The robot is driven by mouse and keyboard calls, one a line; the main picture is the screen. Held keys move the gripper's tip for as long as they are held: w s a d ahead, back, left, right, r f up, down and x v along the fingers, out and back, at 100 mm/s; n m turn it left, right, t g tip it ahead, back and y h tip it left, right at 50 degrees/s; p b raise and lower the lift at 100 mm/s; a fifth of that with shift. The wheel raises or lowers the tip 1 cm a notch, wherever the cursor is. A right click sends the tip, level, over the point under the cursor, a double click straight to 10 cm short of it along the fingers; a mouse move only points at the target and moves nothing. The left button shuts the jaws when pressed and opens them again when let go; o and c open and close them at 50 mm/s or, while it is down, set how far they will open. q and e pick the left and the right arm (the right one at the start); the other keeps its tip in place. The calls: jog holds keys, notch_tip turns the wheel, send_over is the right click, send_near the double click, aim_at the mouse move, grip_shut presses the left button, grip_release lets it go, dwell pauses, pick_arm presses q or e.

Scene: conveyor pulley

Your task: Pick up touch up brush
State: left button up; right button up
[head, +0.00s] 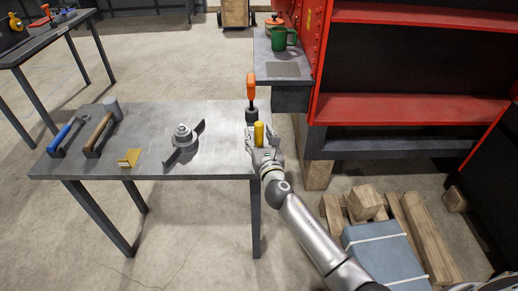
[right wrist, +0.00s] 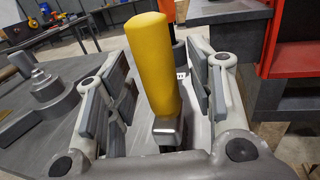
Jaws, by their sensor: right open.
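The touch up brush, with a thick yellow handle and a metal collar, shows in the head view (head: 259,131) at the right end of the grey work table (head: 225,120). In the right wrist view the brush (right wrist: 154,65) stands roughly upright, handle up, between the fingers; its dark lower end is partly hidden by my gripper. My right gripper (head: 260,142) is open around it, a finger on each side. In the right wrist view, gaps show between the handle and both finger pads. My left gripper is not in view.
An orange-handled tool (head: 251,86) stands just behind the brush. A metal part with a flat bar (head: 184,140), a yellow block (head: 129,157), a hammer (head: 98,133) and a blue-handled tool (head: 62,136) lie leftward. A red shelf unit (head: 390,108) stands right.

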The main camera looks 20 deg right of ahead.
jog(key=c, duration=1)
grip_shut()
jog(key=shift+r, duration=0.15)
